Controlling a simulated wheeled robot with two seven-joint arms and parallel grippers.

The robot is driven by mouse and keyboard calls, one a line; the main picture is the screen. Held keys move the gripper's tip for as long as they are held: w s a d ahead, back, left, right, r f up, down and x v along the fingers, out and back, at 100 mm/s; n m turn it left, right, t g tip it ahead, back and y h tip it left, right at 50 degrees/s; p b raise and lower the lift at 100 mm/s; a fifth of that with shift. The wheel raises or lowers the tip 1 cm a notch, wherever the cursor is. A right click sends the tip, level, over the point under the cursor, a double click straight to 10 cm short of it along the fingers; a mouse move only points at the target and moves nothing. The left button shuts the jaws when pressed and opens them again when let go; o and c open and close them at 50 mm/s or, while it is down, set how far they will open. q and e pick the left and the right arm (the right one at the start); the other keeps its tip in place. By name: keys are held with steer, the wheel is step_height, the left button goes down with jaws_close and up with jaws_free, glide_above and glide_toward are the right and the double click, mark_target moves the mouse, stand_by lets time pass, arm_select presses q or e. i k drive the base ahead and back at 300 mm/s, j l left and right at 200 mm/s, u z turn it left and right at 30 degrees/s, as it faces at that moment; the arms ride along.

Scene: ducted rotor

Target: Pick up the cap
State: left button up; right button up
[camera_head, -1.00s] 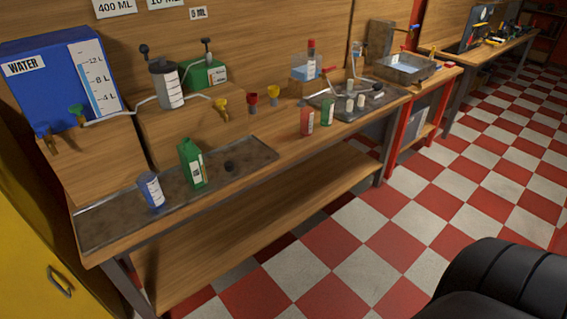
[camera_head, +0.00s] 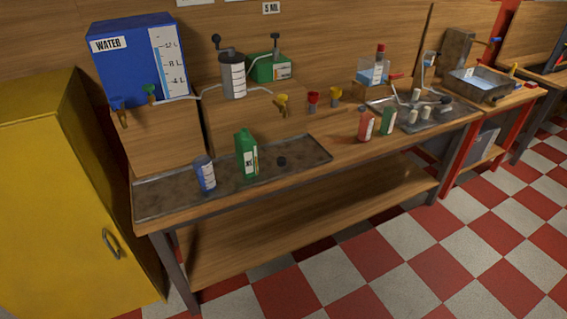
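A small dark round piece, which looks like the cap (camera_head: 281,161), lies on the long grey metal tray (camera_head: 305,153) on the workbench. It is just right of a green bottle (camera_head: 247,158) with a white label, apart from it. The green bottle stands upright, and its top is too small to make out clearly. Neither of my grippers is in view.
A blue graduated cup (camera_head: 205,174) stands left of the green bottle. Red (camera_head: 366,127) and green (camera_head: 388,121) containers stand right of the tray. A blue water tank (camera_head: 125,65) is behind. A yellow cabinet (camera_head: 60,200) borders the bench's left. Checkered floor in front is clear.

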mark_target(281, 161)
steer(key=u, duration=0.4)
steer(key=l+u, duration=1.2)
steer(key=u, duration=0.15)
steer(key=k+l+u, duration=0.15)
steer(key=l+u, duration=0.2)
steer(key=u, duration=0.15)
